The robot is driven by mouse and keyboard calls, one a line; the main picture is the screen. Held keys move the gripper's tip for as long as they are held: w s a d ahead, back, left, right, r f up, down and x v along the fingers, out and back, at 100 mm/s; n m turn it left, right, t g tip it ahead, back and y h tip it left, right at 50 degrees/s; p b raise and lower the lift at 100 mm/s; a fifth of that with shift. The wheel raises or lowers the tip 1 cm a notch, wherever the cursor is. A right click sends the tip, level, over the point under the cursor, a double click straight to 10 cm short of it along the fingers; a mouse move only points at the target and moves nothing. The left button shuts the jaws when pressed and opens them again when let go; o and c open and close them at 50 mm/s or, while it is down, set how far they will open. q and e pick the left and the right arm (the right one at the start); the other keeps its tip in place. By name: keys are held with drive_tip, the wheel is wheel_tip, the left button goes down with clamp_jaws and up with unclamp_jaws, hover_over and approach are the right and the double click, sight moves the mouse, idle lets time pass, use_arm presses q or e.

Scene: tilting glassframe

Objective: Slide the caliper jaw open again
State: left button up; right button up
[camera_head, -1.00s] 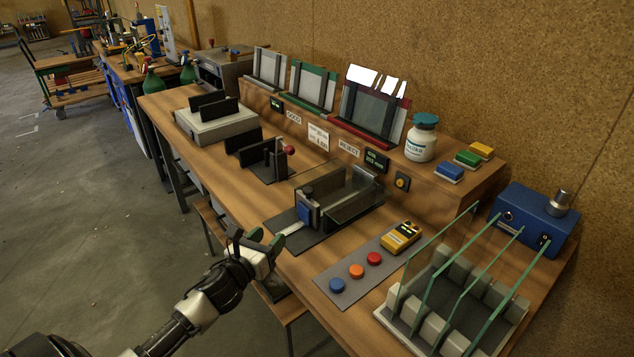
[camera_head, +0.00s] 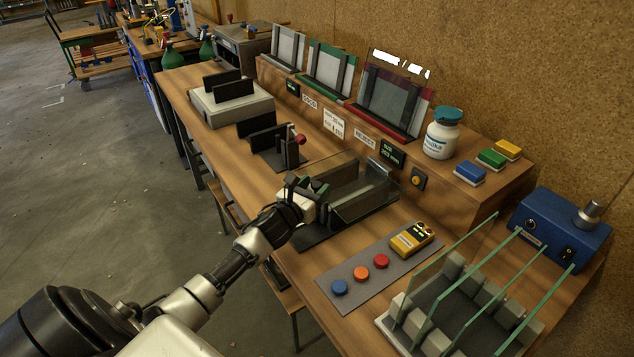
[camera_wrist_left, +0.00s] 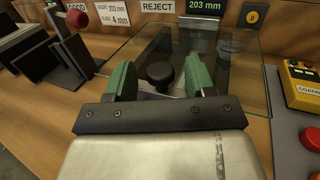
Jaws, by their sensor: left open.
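The caliper (camera_head: 368,203) is a dark fixture with a glass pane across it, in the middle of the bench. In the left wrist view, the black round knob (camera_wrist_left: 160,75) of the jaw shows between the open green fingers (camera_wrist_left: 123,80), with a visible gap on both sides. I cannot tell whether the fingers are level with the knob. My right gripper is not in view.
A green-lit display (camera_wrist_left: 204,6) reads 203 mm. A red-balled lever stand (camera_head: 290,150) is left of the caliper. A button panel (camera_head: 355,275) with a yellow device (camera_head: 411,238) is at its front right. A glass rack (camera_head: 455,305) stands at the near right.

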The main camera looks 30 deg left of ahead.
use_arm(q)
drive_tip(key=shift+w+r, duration=0.1)
drive_tip(key=shift+w, duration=0.55)
drive_tip(key=shift+c, duration=0.6)
clamp_jaws()
drive_tip(key=s+a, duration=0.2)
drive_tip(key=s, duration=0.3)
drive_tip(key=shift+s+a, duration=0.2)
drive_tip(key=shift+s, duration=0.15)
drive_tip(key=shift+o, duration=0.6)
unclamp_jaws()
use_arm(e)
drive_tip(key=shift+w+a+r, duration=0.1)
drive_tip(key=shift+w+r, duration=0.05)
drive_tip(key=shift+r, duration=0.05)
